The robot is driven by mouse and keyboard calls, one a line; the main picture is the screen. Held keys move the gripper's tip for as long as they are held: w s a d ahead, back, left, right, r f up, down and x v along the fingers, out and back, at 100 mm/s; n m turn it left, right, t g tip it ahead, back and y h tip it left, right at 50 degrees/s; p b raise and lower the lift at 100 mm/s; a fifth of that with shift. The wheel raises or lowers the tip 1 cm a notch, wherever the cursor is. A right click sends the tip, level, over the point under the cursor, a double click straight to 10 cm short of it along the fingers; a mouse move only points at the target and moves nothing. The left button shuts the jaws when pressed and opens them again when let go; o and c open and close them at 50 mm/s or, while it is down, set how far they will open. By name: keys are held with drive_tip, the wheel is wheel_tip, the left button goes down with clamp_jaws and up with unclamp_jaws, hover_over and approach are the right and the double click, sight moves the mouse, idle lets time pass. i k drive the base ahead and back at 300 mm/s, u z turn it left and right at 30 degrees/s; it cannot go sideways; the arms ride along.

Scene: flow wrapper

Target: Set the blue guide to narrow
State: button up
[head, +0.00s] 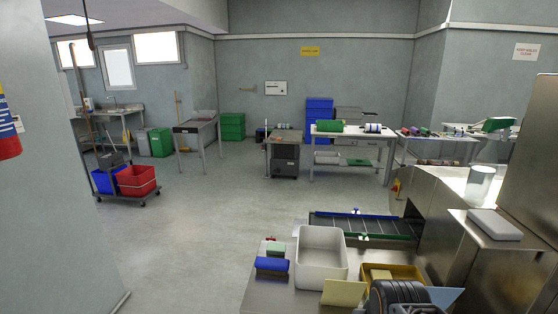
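The blue guide (335,213) is a long thin bar along the far side of a dark infeed conveyor (345,227), right of the picture's middle. A small white knob (357,210) sits on it. A green guide (335,235) runs along the near side, with another white knob (362,238). A gap with crosswise lines on the belt shows between the two guides. Any scale or mark for the guide's setting is too small to read.
Steel machine housing (440,207) closes off the right. Open floor (200,235) lies to the left; a bucket cart (125,199) stands farther off.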

sight(355, 214)
drive_tip(key=u, duration=0.8)
drive_tip(key=k, duration=1.05)
drive_tip(key=u, duration=1.3)
drive_tip(key=i, duration=0.35)
drive_tip(key=z, duration=0.6)
drive_tip(key=i, duration=2.65)
drive_tip(key=z, duration=0.8)
drive_tip(key=i, duration=2.3)
drive_tip(key=z, duration=1.95)
drive_tip(key=i, duration=1.05)
drive_tip(key=z, duration=1.8)
drive_tip(key=i, duration=1.15)
drive_tip(key=z, duration=0.4)
